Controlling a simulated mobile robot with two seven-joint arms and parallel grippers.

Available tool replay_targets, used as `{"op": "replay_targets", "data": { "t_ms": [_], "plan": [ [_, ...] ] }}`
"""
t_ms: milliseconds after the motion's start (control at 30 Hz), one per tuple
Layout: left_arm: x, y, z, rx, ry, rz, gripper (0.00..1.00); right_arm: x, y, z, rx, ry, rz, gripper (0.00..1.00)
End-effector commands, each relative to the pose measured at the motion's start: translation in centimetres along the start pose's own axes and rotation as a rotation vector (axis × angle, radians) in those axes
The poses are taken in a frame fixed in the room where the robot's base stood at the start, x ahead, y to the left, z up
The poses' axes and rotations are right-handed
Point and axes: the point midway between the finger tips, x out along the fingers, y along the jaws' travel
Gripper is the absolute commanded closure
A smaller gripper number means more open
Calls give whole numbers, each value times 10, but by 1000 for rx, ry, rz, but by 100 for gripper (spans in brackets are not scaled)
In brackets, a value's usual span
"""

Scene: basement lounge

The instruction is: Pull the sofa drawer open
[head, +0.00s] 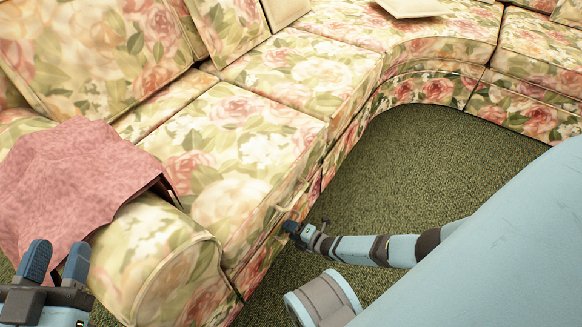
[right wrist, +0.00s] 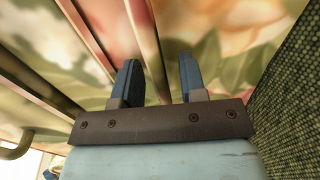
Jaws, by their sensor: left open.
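The floral sofa (head: 262,140) fills the left and back of the head view. Its front face, with seams and a drawer-like lower panel (head: 262,258), drops to the carpet beside my right gripper. A small thin handle (head: 281,208) shows on this front. In the right wrist view a curved metal bar (right wrist: 17,149) shows at the left edge, apart from the fingers. My right gripper (head: 290,228) is at the sofa front; its fingers (right wrist: 158,82) are apart, with only floral surface visible between them. My left gripper (head: 56,262) is open and empty near the sofa arm.
A pink cloth (head: 78,185) drapes over the sofa arm (head: 160,262) beside my left gripper. Green carpet (head: 420,170) lies clear in front of the sofa. The sofa curves round to the back right.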

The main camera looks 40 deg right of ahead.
Motion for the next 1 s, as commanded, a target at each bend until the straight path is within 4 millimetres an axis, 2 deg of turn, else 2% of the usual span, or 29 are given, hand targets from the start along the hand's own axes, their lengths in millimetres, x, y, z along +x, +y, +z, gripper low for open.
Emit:
{"op": "replay_targets", "data": {
  "t_ms": [100,267,667,1000],
  "plan": [
    [-1,0,0,4,-2,3,57,0,0,0,0,0,0,64],
    [-1,0,0,5,-5,3,57,0,0,0,0,0,0,100],
    [0,0,-2,-9,-5,0,57,-7,-1,0,0,0,-1,100],
    [-1,4,-3,-67,-43,5,57,-42,-8,-5,2,-1,-3,100]
  ]
}}
